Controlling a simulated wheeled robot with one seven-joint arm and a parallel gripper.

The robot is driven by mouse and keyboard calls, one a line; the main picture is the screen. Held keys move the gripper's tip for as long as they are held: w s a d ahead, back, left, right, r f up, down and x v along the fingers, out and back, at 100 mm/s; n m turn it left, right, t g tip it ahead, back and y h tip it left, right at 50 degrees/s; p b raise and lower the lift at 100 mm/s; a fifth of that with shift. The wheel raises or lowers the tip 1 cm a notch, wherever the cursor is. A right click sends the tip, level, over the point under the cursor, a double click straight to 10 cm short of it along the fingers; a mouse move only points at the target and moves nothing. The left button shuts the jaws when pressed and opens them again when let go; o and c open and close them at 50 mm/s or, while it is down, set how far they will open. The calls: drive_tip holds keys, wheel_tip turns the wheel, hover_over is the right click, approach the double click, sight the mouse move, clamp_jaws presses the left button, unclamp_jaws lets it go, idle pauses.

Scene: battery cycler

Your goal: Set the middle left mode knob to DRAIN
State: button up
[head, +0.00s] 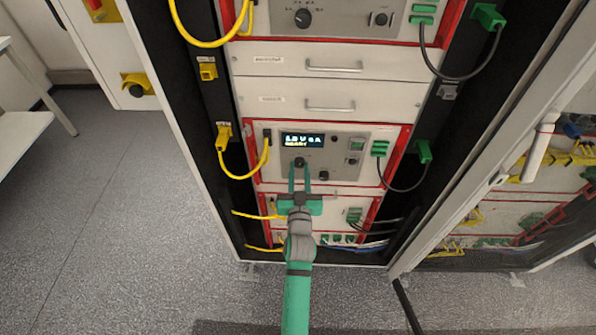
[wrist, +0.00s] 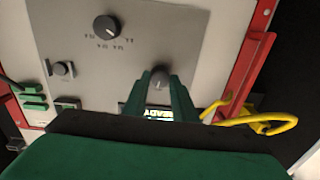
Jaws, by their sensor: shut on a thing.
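The middle module (head: 265,166) has a lit display (head: 302,141) with two text lines, too small to read surely. The left mode knob (head: 299,161), dark and round, sits just under the display. In the wrist view this knob (wrist: 160,76) is between my green fingertips, with a pale mark on its face. My gripper (head: 299,170) reaches up from below and is shut on this knob; it also shows in the wrist view (wrist: 160,88). The fingers partly cover the knob and its surroundings. I cannot read its labels or its setting.
A second knob (head: 323,175) is at the lower right; it also shows in the wrist view (wrist: 107,27). Yellow cables (head: 246,176) hang left, dark cables (head: 406,189) right. Drawers (head: 330,106) lie above. An open cabinet door (head: 470,180) stands at right. Floor at left is clear.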

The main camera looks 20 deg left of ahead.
drive_tip(key=m, duration=0.4)
drive_tip(key=shift+f+m, duration=0.15)
drive_tip(key=shift+m, duration=0.15)
drive_tip(key=shift+s+m, duration=0.1)
drive_tip(key=shift+m, duration=0.4)
drive_tip(key=o, duration=1)
drive_tip(key=shift+a, duration=0.1)
drive_tip(key=shift+o, duration=0.2)
drive_tip(key=shift+w, duration=0.2)
